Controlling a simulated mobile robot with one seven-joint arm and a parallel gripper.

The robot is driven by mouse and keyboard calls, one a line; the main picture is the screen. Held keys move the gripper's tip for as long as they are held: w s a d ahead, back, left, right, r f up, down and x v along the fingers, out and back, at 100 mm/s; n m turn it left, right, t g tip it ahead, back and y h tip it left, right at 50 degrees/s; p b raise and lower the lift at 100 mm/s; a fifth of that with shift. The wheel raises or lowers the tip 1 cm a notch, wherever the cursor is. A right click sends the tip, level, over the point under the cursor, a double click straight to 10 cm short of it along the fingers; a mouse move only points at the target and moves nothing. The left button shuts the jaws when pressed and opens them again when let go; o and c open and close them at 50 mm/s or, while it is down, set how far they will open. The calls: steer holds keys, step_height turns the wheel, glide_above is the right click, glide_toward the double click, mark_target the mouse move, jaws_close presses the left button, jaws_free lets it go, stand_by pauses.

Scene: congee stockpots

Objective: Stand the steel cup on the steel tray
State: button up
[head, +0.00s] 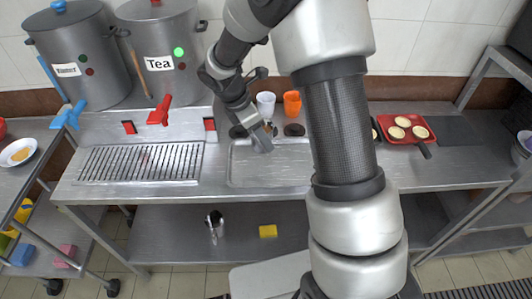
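A shiny steel cup (215,226) stands on the lower shelf, below the counter and left of the middle. A shallow rectangular steel tray (243,178) lies on the counter; my arm hides its right part. My gripper (262,143) is over the back part of the tray, above and to the right of the cup and well apart from it. Its fingers are small and partly turned away, so I cannot tell whether they are open. No cup shows in them.
A slotted drain grille (140,163) is left of the tray. Two large pots, one labelled Tea (163,45), stand behind. A white cup (265,103) and orange cups (292,103) are at the back. A yellow sponge (268,231) lies on the lower shelf. A red tray (388,136) is right.

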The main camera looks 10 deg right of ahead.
step_height(320, 180, down, 8)
steer(key=shift+s+r, duration=0.1)
steer(key=shift+r, duration=0.15)
steer(key=shift+f+b, duration=0.15)
steer(key=shift+b, duration=0.15)
steer(key=o, duration=1.3)
